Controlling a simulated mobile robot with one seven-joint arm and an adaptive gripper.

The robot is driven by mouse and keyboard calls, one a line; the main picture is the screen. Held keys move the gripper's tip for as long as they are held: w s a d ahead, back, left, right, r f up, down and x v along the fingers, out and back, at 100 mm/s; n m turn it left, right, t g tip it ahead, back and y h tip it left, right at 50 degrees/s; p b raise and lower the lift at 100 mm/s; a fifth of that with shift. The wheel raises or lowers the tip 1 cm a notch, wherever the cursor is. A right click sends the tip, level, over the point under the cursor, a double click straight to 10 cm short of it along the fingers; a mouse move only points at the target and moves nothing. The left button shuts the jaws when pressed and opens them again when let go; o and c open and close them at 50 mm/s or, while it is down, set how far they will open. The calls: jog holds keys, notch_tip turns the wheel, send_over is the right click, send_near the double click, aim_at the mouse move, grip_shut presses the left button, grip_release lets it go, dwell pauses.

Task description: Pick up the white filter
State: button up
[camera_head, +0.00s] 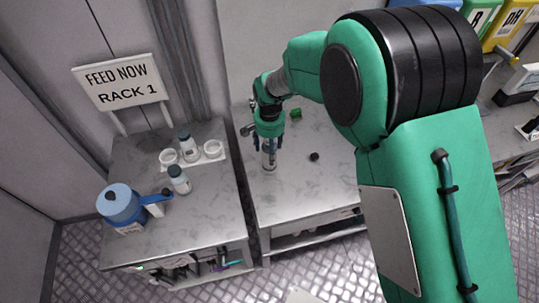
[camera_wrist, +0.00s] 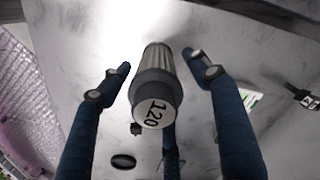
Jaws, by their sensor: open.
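The likely white filter (camera_head: 269,160) stands upright on the right-hand table, under my gripper (camera_head: 268,143). In the wrist view it is a pale ribbed cylinder (camera_wrist: 157,60) with a dark grey cap whose white end reads "120". My gripper's blue fingers (camera_wrist: 160,78) are spread on either side of it, with a gap to each side. A third finger shows below the cap. The gripper is open and holds nothing. In the head view the fingers partly hide the filter's top.
A small black round piece (camera_head: 314,156) and a green piece (camera_head: 296,113) lie on the same table. The left table (camera_head: 205,232) holds a blue jug (camera_head: 121,205), a white holder with cups (camera_head: 213,150) and dark-capped bottles (camera_head: 179,180). A gap separates the tables.

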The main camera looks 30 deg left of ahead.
jog(key=shift+s+d+f+b, duration=0.1)
jog(key=shift+f+b, duration=0.35)
jog(key=shift+f, duration=2.05)
jog(key=shift+c, duration=0.5)
jog(key=c, duration=1.2)
